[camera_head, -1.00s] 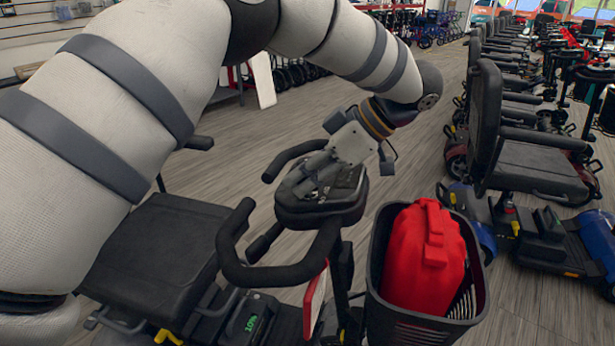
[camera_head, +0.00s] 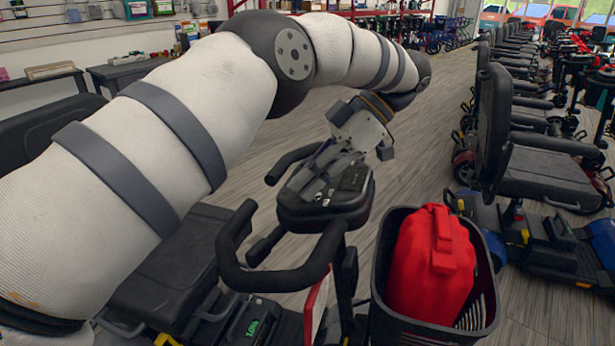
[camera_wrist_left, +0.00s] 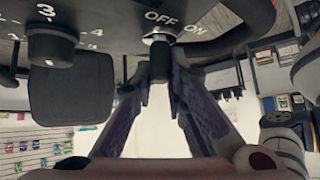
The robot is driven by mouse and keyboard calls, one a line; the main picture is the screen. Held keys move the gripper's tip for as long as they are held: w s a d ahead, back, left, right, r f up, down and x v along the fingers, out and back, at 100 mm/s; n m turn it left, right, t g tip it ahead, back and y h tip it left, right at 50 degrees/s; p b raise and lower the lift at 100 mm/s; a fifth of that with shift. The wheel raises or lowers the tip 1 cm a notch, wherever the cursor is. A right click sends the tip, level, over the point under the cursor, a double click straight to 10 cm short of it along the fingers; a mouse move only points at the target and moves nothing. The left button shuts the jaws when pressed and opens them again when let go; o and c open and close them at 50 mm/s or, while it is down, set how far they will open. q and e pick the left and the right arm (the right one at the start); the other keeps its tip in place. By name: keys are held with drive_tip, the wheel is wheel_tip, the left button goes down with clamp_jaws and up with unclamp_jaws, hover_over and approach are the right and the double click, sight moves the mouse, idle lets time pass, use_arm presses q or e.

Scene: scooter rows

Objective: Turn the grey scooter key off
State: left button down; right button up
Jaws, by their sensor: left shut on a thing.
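The scooter's dark console (camera_head: 325,208) stands in the middle of the head view, between black looped handlebars (camera_head: 285,270). My left gripper (camera_head: 312,188) reaches down onto the console from above, with its fingers at the top panel. In the left wrist view, the black key (camera_wrist_left: 160,62) sits in a silver lock barrel (camera_wrist_left: 158,38), under the printed words OFF and ON. The left gripper's purple-grey fingers (camera_wrist_left: 160,85) are on either side of the key and shut on it. The key's exact angle is hard to tell. My right gripper is not in view.
A black basket (camera_head: 379,308) holding a red container (camera_head: 432,262) is close to the console's right. A numbered dial (camera_wrist_left: 50,45) is beside the key. The scooter's seat (camera_head: 180,262) is at lower left. More scooters (camera_head: 535,170) line the right; open floor lies behind.

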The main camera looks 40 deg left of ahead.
use_arm(q)
drive_tip(key=c, duration=1.6)
unclamp_jaws()
